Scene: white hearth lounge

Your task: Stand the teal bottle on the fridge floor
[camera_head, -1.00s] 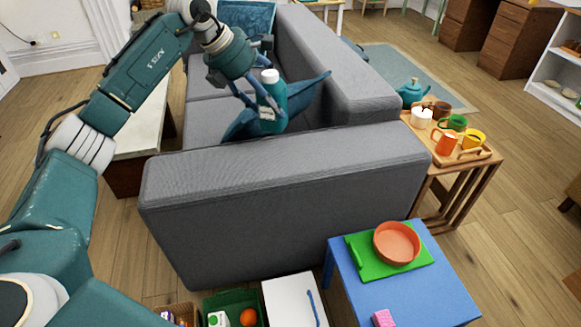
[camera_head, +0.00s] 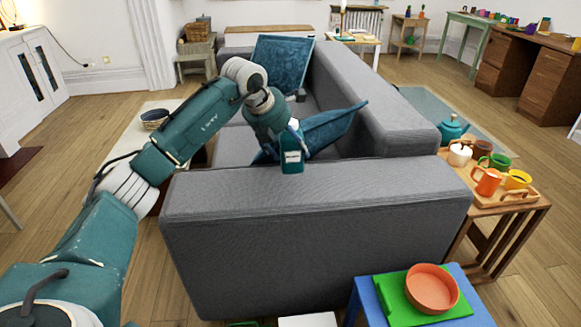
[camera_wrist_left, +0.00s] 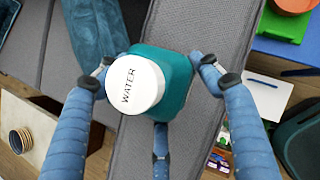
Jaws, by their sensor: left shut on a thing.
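The teal bottle (camera_head: 292,160) has a white cap and a pale label and hangs upright in front of the grey sofa's near arm in the head view. My left gripper (camera_head: 290,145) is shut on it. The left gripper (camera_wrist_left: 150,78) has a finger on each side of the bottle. My right gripper does not show. No fridge can be made out in either view.
The grey sofa (camera_head: 310,240) fills the middle, with a blue cushion (camera_head: 335,130) on it. A side table at right holds mugs on a wooden tray (camera_head: 505,200) and a teal teapot (camera_head: 452,128). A blue table (camera_head: 470,320) bears a green board and orange pan. Wooden floor lies open at left.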

